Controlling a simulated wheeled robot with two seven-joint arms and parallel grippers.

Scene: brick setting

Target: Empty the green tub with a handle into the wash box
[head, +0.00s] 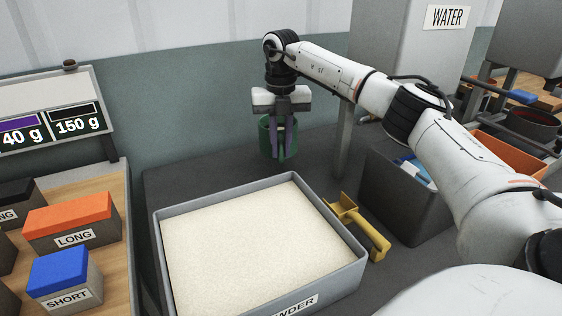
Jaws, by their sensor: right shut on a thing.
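The green tub (264,136) is at the back of the dark bench, behind the box of pale grains. It looks upright; its contents are hidden. My right gripper (281,149) points down and is shut on the tub, apparently at the handle on its near side. I cannot tell whether the tub touches the bench. A dark grey box (408,213) with blue and white items in it stands to the right; it may be the wash box, but no label shows on it. My left gripper is out of view.
Orange "LONG" (70,219) and blue "SHORT" (62,272) blocks sit left.

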